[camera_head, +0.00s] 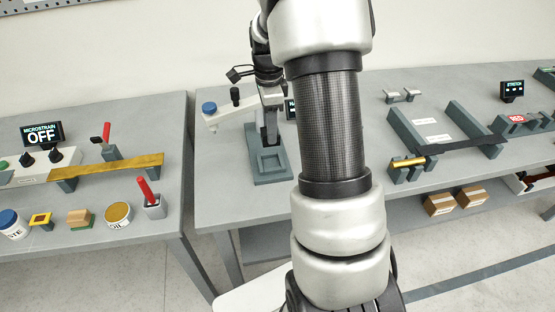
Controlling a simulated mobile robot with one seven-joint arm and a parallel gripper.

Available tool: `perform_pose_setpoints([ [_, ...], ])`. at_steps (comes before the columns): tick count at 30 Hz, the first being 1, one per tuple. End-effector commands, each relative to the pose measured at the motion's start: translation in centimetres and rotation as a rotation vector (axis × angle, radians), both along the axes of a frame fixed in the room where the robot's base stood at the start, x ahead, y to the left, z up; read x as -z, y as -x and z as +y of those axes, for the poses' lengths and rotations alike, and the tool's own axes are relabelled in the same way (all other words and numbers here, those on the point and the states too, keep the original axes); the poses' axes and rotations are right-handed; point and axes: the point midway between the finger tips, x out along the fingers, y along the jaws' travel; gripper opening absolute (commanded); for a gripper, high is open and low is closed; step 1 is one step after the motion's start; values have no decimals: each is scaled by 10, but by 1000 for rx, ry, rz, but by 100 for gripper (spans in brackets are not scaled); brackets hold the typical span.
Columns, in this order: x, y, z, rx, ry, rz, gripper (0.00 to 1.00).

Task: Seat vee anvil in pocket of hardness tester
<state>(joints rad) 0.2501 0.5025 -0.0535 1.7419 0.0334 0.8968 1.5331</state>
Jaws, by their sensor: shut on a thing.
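The hardness tester stands on the middle bench, with a grey base (272,178) that has a square recessed pocket (270,162) facing up. My gripper (269,134) points down over the back of the base, close above the pocket. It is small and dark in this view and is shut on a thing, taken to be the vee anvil. The anvil's shape and vee cannot be made out between the fingers. Whether it touches the base cannot be told.
My own arm covers the centre of the view and hides part of the bench right of the tester. A left bench holds a brass-coloured bar (120,168), a red-handled tool (147,190) and several small items. A grey fixture (440,135) stands at right. A gap separates the benches.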

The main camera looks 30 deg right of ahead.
Motion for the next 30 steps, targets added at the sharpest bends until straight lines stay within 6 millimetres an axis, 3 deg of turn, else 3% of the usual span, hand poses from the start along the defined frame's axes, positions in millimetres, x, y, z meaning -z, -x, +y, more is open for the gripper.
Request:
perform_pose_setpoints([
  [7,43,0,0,1,-1,3,0],
  [21,93,0,0,1,-1,3,0],
  [30,97,-1,0,0,1,-2,0],
])
